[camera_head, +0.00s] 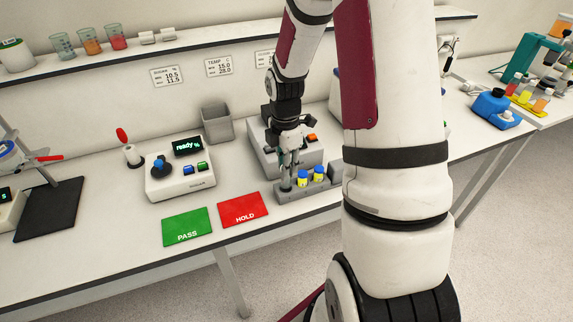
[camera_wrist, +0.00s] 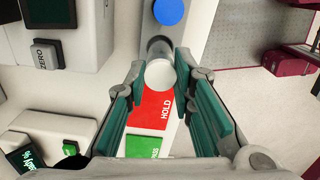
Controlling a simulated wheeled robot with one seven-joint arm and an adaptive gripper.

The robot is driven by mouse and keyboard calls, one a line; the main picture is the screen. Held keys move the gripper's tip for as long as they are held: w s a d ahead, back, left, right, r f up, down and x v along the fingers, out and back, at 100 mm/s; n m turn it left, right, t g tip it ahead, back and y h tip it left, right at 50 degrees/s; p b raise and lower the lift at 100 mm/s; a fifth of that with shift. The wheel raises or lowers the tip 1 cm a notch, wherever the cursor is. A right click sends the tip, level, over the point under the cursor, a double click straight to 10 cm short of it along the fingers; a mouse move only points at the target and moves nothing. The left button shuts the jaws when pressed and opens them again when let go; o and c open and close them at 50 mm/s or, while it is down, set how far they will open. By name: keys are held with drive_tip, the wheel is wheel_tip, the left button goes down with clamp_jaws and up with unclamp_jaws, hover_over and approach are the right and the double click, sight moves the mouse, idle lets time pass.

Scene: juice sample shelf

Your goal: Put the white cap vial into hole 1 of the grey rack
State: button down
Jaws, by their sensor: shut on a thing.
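The white cap vial (camera_wrist: 160,74) shows in the wrist view between the two green-padded fingertips of my gripper (camera_wrist: 159,79), which is shut on it. In the head view my gripper (camera_head: 287,172) points down over the left end of the grey rack (camera_head: 317,188). The rack also shows in the wrist view (camera_wrist: 150,25), beyond the vial. The vial's lower end is hard to see, so I cannot tell whether it is in a hole or above it. The hole numbers cannot be read.
Two blue-capped yellow vials (camera_head: 303,178) (camera_head: 319,175) stand in the rack, right of my gripper. A grey device (camera_head: 265,150) is behind it. The red HOLD mat (camera_head: 243,209) and green PASS mat (camera_head: 187,227) lie to the left. A white meter (camera_head: 181,176) stands further left.

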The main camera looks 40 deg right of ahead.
drive_tip(key=shift+f, duration=1.85)
idle(1.0)
drive_tip(key=c, duration=1.3)
unclamp_jaws()
